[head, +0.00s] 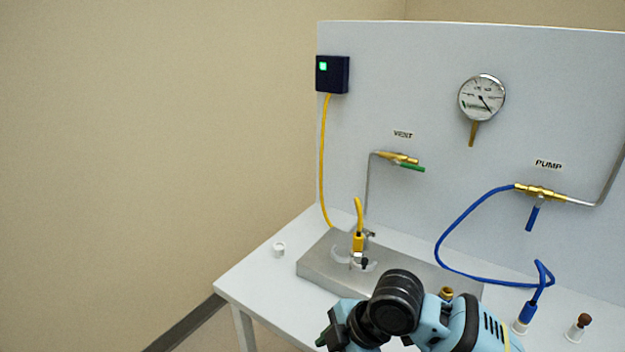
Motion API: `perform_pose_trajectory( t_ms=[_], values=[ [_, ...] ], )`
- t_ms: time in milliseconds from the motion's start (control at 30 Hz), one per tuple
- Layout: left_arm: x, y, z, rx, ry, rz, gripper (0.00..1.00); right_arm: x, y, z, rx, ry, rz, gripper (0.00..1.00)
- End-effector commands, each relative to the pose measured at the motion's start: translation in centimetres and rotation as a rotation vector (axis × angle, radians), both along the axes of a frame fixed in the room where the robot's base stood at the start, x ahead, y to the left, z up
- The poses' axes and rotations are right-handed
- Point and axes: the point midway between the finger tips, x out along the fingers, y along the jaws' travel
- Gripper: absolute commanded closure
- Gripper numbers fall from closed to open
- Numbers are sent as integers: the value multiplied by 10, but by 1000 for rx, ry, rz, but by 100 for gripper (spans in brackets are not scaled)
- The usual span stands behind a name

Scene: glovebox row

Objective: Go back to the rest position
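One of my arms, light blue with black joints, rises from the bottom edge right of centre and seems to be my right one. At its left end is a dark piece (340,328) that may be part of the gripper; its fingers cannot be made out, nor whether they hold anything. My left gripper is not in view. The arm is in front of the white table and hides the front of the grey metal block (316,268). A yellow connector (358,242) stands upright on the block, its yellow cable also running to the dark box (333,74) with a green light.
The upright panel carries a gauge (482,98), a vent valve (398,158) with green handle and a pump valve (540,192) with blue handle. A blue hose (445,235) loops to a blue fitting (527,312). A brown-topped piece (579,327) and white cap (279,250) stand on the table.

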Motion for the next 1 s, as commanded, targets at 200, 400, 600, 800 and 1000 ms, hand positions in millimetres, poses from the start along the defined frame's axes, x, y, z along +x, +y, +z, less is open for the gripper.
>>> perform_pose_trajectory(
  t_ms=[200,400,600,800,1000],
  values=[
    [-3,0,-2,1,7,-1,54,-7,18,-44,238,50,-296,50],
    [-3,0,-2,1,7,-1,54,-15,9,-84,403,86,-590,50],
    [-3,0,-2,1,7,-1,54,-35,-22,-129,516,105,-888,50],
    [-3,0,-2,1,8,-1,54,-75,-71,-175,569,87,-1168,50],
    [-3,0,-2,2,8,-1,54,-134,-127,-213,568,38,-1396,50]
  ],
)
